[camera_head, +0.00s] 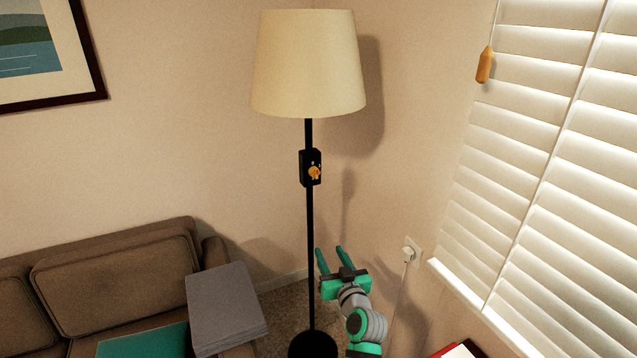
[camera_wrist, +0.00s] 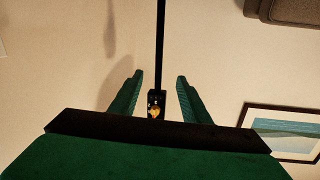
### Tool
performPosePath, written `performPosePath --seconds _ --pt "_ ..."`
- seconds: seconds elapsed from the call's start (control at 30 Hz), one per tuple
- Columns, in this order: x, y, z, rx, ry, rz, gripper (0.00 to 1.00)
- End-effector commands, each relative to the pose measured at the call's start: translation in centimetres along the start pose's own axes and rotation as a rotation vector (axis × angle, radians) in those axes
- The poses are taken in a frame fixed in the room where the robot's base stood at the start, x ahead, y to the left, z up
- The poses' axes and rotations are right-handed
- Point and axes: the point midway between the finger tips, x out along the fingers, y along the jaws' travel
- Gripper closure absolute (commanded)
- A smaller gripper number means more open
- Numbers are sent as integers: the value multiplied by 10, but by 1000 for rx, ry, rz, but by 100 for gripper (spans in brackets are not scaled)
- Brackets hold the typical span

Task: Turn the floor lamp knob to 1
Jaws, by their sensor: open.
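The floor lamp has a cream shade (camera_head: 308,64) on a thin black pole (camera_head: 310,230) with a round black base (camera_head: 313,344). A black switch box (camera_head: 305,168) sits on the pole below the shade. A small orange-yellow knob (camera_head: 314,172) is on its front, with tiny marks around it too small to read. My green gripper (camera_head: 330,252) is open and empty, below the box and just right of the pole. In the wrist view, the knob (camera_wrist: 154,112) and box appear between my open fingers (camera_wrist: 159,80), apart from them.
A brown sofa (camera_head: 110,285) is at the left, with grey panels or books (camera_head: 228,305) and a teal item (camera_head: 145,343) on it. A window with blinds (camera_head: 545,150) and a hanging orange pull (camera_head: 484,65) is at the right. A plug (camera_head: 408,254) is in the wall.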

Motion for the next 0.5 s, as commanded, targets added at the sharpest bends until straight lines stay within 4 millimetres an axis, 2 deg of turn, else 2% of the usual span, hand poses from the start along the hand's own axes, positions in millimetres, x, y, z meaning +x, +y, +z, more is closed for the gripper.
performPosePath --seconds 0.03,0.1,0.3,0.4,0.5 --pt "11 4 -25 -14 13 -18 57" --pt "23 8 -55 -30 26 -45 57" --pt "45 12 -131 -78 55 -118 57" --pt "50 13 -154 -95 63 -141 57" --pt "52 13 -167 -104 68 -154 57"
